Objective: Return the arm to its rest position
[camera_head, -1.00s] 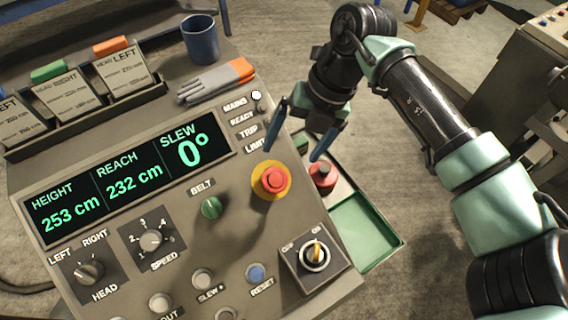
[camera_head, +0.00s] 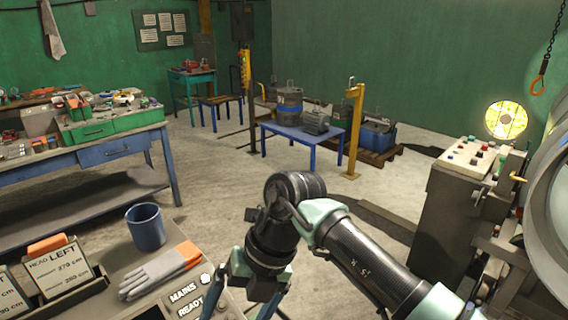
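My gripper (camera_head: 254,298) hangs at the bottom middle of the head view, over the right edge of the control console (camera_head: 110,262). Its two blue fingers are spread apart, and I see nothing between them. The fingertips reach close to the lower picture edge. My arm bends at a black joint above the gripper and runs down to the lower right. Most of the console, with its display and knobs, is out of view below.
A blue mug (camera_head: 146,227), gloves (camera_head: 160,271) and a card holder (camera_head: 55,290) sit on the console. A workbench (camera_head: 120,147) stands left, a blue table (camera_head: 303,132) and yellow post (camera_head: 354,130) behind, and a grey cabinet (camera_head: 440,220) right. Open floor lies between.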

